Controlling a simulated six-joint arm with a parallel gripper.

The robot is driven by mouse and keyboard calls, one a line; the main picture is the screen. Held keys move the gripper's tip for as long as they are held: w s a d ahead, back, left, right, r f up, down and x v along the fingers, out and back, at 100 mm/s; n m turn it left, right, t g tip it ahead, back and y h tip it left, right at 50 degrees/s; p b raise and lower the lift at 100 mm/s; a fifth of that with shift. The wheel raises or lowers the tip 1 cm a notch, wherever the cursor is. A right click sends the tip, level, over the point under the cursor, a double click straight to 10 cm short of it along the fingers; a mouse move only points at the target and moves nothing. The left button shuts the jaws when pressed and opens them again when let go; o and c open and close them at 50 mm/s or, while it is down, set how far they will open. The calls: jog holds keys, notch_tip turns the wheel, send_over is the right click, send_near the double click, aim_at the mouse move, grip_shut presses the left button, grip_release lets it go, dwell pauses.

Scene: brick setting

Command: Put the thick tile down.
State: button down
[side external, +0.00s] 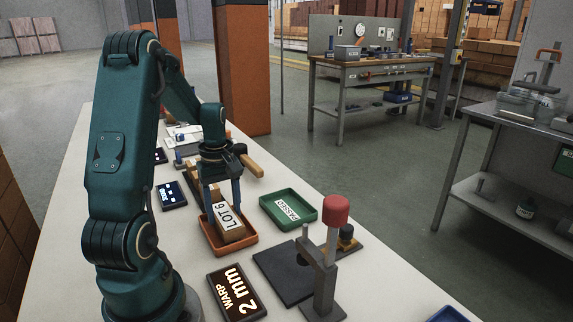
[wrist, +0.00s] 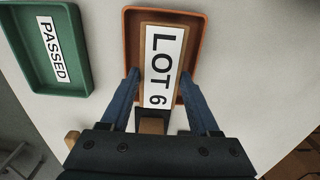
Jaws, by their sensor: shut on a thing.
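The thick tile is a brown block with a white "LOT 6" label (side external: 230,216); it also shows in the wrist view (wrist: 160,65). My gripper (side external: 222,204) is shut on its long sides, with one blue finger on each side in the wrist view (wrist: 160,76). The tile is over the orange tray (side external: 249,240), lined up with its length. The tray's rim shows around the tile in the wrist view (wrist: 131,25). Whether the tile touches the tray floor is hidden.
A green "PASSED" tray (side external: 270,205) stands right of the orange tray. A dark "WARP 2 mm" sign (side external: 237,292) lies in front. A gauge stand with a red knob (side external: 334,212) on a black plate rises at the right. A small dark display (side external: 171,195) lies to the left.

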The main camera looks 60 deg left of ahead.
aim_at(224, 214)
jog(key=shift+f, duration=0.65)
jog(key=shift+f, duration=0.15)
jog(key=shift+c, duration=2)
grip_release()
notch_tip(224, 214, up, 12)
jog(key=s+d+r+m+t, duration=0.1)
jog(key=d+m+t, duration=0.1)
jog(key=d+m, duration=0.7)
jog(key=s+d+m+t, duration=0.1)
jog(key=d+m+t, duration=0.2)
jog(key=d+m, duration=0.6)
jog(key=d, duration=0.4)
jog(key=shift+s+d+r+t, duration=0.3)
jog(key=shift+s+d+r, duration=0.05)
jog(key=shift+d+r, duration=0.05)
